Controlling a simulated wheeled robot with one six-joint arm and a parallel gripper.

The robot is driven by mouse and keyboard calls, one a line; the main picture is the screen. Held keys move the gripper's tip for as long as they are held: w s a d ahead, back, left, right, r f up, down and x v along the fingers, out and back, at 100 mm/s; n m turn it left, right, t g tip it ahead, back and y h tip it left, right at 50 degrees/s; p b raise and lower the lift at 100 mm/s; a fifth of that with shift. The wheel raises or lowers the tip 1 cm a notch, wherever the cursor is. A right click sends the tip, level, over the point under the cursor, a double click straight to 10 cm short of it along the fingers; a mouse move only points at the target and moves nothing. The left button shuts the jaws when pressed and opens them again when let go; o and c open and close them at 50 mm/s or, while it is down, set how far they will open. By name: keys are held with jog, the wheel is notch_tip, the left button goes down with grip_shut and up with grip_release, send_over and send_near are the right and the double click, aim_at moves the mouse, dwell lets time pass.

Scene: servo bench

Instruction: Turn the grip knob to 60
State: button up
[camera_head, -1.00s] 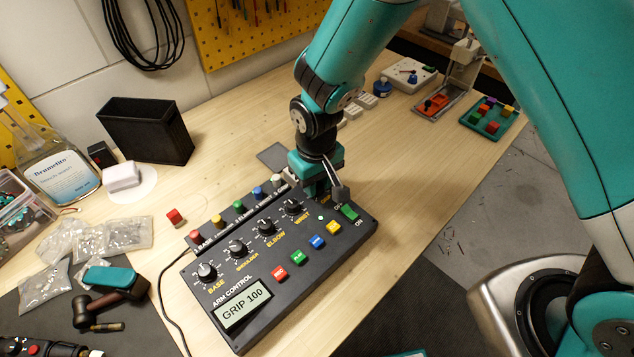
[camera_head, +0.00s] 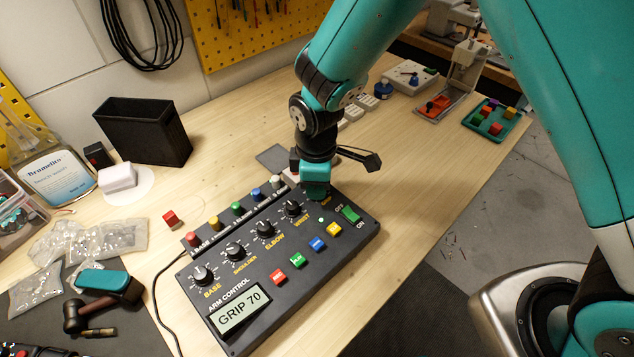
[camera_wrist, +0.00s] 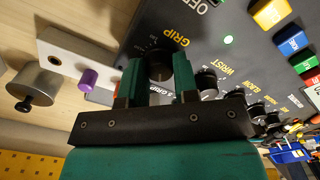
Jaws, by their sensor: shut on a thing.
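The black arm control box (camera_head: 262,297) lies on the bench with a row of knobs. Its display (camera_head: 239,309) reads GRIP 70. My gripper (camera_head: 316,190) is over the box's far right end, where it hides the grip knob in the head view. In the wrist view the dark grip knob (camera_wrist: 160,68) sits between the two green fingers of my gripper (camera_wrist: 159,75), which are shut on it. The yellow GRIP label shows beside the knob. The wrist knob (camera_wrist: 206,82) stands next to it, outside the fingers.
Other knobs, such as the base knob (camera_head: 203,274), and coloured buttons such as the red one (camera_head: 277,276) crowd the panel. The green on/off switch (camera_head: 350,214) is close to my gripper. In the wrist view, a purple-capped peg (camera_wrist: 88,79) and a metal cylinder (camera_wrist: 34,88) are nearby.

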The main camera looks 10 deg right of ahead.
jog(key=shift+w+r+n, duration=0.1)
jog(key=shift+n, duration=1.1)
jog(key=o, duration=0.9)
jog(key=shift+o, duration=0.2)
notch_tip(320, 180, up, 17)
jog(key=b, duration=0.2)
jog(key=shift+r+b, duration=0.15)
jog(key=shift+b, duration=0.25)
